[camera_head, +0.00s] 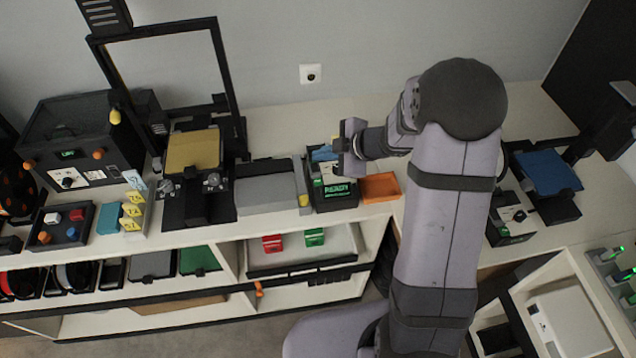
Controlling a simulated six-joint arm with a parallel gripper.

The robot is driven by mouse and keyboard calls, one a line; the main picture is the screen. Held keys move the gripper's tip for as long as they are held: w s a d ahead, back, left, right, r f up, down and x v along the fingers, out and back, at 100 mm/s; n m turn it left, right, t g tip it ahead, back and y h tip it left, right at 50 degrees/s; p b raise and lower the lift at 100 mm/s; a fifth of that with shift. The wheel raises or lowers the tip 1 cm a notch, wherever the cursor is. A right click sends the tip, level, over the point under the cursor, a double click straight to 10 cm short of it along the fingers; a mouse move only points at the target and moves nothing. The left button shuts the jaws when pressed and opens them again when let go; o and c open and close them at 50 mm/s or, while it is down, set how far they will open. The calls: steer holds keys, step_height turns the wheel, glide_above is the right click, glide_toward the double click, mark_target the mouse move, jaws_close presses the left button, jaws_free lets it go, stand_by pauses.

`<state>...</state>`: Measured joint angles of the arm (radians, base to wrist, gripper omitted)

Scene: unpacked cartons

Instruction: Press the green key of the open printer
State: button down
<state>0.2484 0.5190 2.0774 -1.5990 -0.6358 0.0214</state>
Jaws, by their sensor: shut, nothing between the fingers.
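An open-frame printer with a tall black frame (228,60) and a gold bed (194,151) stands at the left on the bench. I cannot make out for certain which green spot is the green key. My gripper (346,148) is shut and empty, above or just behind a black box with green lettering (336,193); its fingertips are hard to see.
A closed black printer (78,135) stands at the far left. A grey box (266,191) and an orange tray (380,187) flank the lettered box. The bench behind the grey box is clear.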

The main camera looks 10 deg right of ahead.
steer(key=b, duration=0.5)
glide_above(322, 183)
step_height(322, 183, down, 5)
steer(key=shift+f+b, duration=0.9)
steer(key=shift+f, duration=0.3)
steer(key=shift+f, duration=0.1)
stand_by(0.8)
steer(key=shift+f, duration=0.35)
steer(key=shift+f+b, duration=0.4)
steer(key=shift+f, duration=0.1)
stand_by(1.1)
steer(key=shift+r, duration=0.1)
steer(key=shift+r+p, duration=0.85)
steer(key=shift+p, duration=0.25)
steer(key=shift+r, duration=0.1)
step_height(322, 183, up, 5)
steer(key=p, duration=0.5)
